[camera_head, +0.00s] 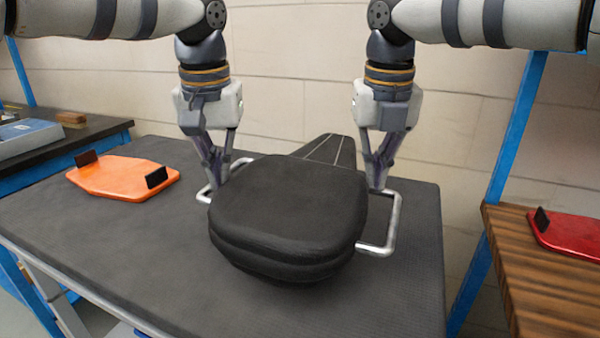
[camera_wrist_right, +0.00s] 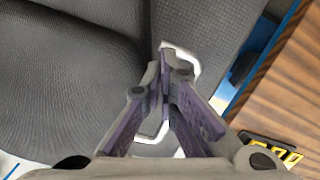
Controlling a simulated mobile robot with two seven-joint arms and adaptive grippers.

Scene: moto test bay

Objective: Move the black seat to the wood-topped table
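The black seat (camera_head: 290,205) is a thick padded cushion with a narrow tail at its far end and a pale metal handle on each side. It is over the dark-topped table (camera_head: 130,235); I cannot tell whether it rests on it or hangs just above. My left gripper (camera_head: 216,184) is shut on the left handle. My right gripper (camera_head: 377,186) is shut on the right handle (camera_head: 396,225). In the right wrist view, the right gripper's fingers (camera_wrist_right: 164,85) are close together over the handle (camera_wrist_right: 180,55), beside the seat (camera_wrist_right: 70,80). The fingers hide part of the handle.
The wood-topped table (camera_head: 520,270) stands at the right across a gap, with a red panel (camera_head: 570,235) on it. An orange panel (camera_head: 120,178) lies left of the seat. A blue post (camera_head: 510,150) rises by the gap. A side bench (camera_head: 60,145) is at far left.

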